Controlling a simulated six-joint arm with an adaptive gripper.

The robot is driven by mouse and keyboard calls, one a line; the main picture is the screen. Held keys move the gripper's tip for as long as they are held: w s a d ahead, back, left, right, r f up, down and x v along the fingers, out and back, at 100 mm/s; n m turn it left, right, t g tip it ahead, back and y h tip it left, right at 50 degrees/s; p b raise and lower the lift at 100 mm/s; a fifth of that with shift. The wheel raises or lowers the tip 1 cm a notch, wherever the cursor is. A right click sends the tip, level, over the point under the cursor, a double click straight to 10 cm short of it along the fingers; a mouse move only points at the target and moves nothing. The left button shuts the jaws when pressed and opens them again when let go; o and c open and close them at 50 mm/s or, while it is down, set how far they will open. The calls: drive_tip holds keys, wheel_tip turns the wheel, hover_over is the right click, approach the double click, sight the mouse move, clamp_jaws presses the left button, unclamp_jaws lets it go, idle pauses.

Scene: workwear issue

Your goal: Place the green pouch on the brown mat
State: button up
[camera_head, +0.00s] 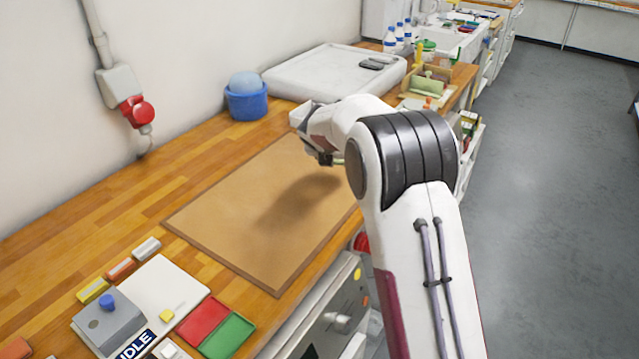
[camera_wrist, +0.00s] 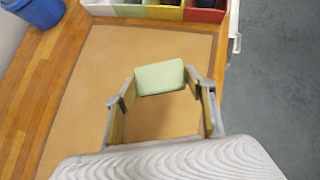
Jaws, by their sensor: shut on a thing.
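The brown mat (camera_head: 240,207) lies flat on the wooden bench in the head view, with my arm over its right side. It also fills the middle of the wrist view (camera_wrist: 85,95). The green pouch (camera_wrist: 160,78) is pale green and sits between the fingertips of my gripper (camera_wrist: 162,86), which is shut on it. The pouch appears held above the mat, but the exact height is hard to tell. In the head view my arm mostly hides the gripper, and I cannot clearly make out the pouch there.
A blue bucket (camera_head: 246,101) and a white tray (camera_head: 335,73) stand beyond the mat. A red and green tray (camera_head: 229,336) and a white board (camera_head: 165,285) are at the near left. Coloured bins (camera_wrist: 163,12) line the mat's far side in the wrist view. Most of the mat is bare.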

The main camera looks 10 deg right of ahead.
drive_tip(key=shift+f, duration=2.3)
drive_tip(key=shift+f, duration=0.15)
drive_tip(key=shift+f, duration=1.7)
drive_tip(key=shift+f, duration=0.15)
drive_tip(key=o, duration=1.1)
drive_tip(key=shift+r, duration=0.25)
drive_tip(key=v, duration=1.1)
drive_tip(key=shift+s+r, duration=0.25)
drive_tip(key=shift+s, duration=0.1)
